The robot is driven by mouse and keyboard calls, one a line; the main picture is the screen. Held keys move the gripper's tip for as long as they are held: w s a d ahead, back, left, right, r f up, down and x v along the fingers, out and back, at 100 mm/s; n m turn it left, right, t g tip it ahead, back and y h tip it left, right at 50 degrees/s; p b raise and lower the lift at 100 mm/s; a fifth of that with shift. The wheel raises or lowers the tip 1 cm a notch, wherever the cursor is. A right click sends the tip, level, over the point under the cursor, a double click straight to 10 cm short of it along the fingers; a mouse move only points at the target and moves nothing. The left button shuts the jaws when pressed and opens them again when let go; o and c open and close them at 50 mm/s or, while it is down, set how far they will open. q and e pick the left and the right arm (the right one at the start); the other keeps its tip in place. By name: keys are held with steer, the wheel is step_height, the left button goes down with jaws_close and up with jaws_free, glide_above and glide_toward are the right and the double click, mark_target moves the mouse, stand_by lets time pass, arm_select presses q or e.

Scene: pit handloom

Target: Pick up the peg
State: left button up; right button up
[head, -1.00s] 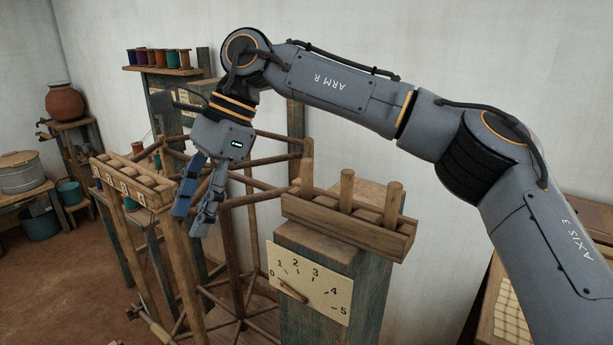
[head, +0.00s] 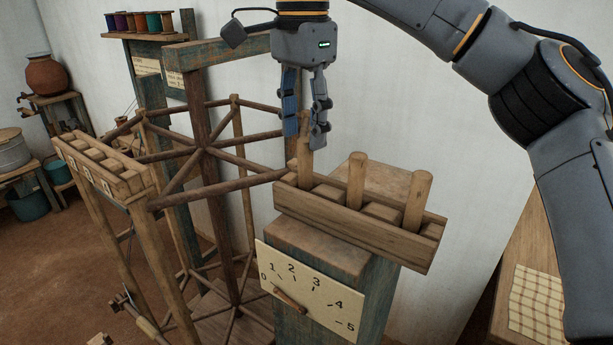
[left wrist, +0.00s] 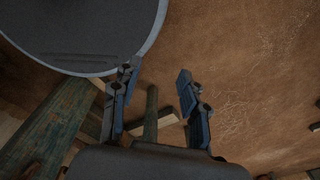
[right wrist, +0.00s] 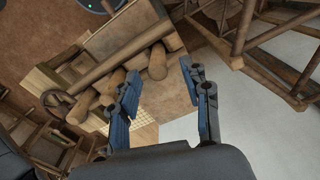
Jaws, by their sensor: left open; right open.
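Three upright wooden pegs stand in a slotted wooden rack (head: 350,218): a left peg (head: 306,162), a middle peg (head: 356,180) and a right peg (head: 417,200). My right gripper (head: 303,140) is open and points down at the left peg. In the head view the peg's top shows between the two fingers; I cannot tell whether they touch it. In the right wrist view the open fingers (right wrist: 163,95) show with wooden pegs (right wrist: 157,62) beyond them, up and left. My left gripper (left wrist: 160,98) is open and empty over the brown floor; the head view does not show it.
The rack tops a post with a numbered dial plate (head: 312,292). A table with a checked cloth (head: 537,300) is at lower right. Spools line a back shelf.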

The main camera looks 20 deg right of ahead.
mark_target(305, 140)
step_height(305, 140, down, 2)
steer(key=shift+s, duration=0.1)
step_height(305, 140, down, 2)
steer(key=shift+s+p, duration=0.15)
steer(key=shift+p, duration=0.2)
steer(key=shift+d+f, duration=0.15)
steer(key=shift+f, duration=0.35)
jaws_close()
arm_select(q)
steer(key=shift+w+d+r+t, duration=0.15)
steer(key=shift+w+d+r, duration=0.05)
steer(key=shift+w, duration=0.45)
steer(key=shift+w+d+r+t, duration=0.15)
steer(key=shift+w+r, duration=0.05)
steer(key=shift+w, duration=0.4)
arm_select(e)
steer(key=shift+r, duration=0.1)
